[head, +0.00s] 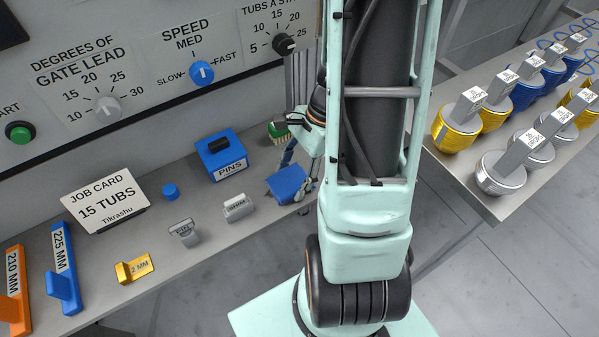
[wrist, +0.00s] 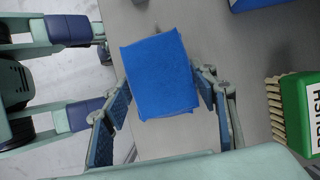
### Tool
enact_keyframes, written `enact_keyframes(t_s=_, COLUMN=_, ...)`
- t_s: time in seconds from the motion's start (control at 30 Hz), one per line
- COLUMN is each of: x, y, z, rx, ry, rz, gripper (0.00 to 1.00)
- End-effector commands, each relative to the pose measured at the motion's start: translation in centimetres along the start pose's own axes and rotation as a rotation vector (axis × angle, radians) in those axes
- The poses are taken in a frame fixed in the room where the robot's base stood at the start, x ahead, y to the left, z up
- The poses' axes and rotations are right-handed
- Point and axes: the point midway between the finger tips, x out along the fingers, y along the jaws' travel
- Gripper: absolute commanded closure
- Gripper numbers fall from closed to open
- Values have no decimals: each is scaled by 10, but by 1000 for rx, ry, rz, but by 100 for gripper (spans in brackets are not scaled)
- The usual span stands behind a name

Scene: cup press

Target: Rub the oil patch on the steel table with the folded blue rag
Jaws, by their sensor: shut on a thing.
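In the wrist view the rag (wrist: 160,75) is a flat blue rectangle between the two fingers of my gripper (wrist: 160,97). My gripper is shut on the rag. I cannot tell whether the rag touches the table top. No oil patch shows clearly; a small dark mark lies near the top edge of the wrist view, and my arm and the rag hide part of the table.
A green brush (head: 279,131) lies beyond the rag; it also shows in the wrist view (wrist: 302,112). A blue PINS box (head: 221,158), a blue knob-like piece (head: 170,191), grey blocks and a job card (head: 103,197) stand leftward.

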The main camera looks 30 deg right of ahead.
Motion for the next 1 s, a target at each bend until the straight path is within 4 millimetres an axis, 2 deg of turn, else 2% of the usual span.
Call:
enact_keyframes(t_s=0.97, x=23, y=1, z=52, rx=-2, ry=-2, rz=3, gripper=66)
enact_keyframes(t_s=1.0, x=25, y=1, z=56, rx=-2, ry=-2, rz=3, gripper=69)
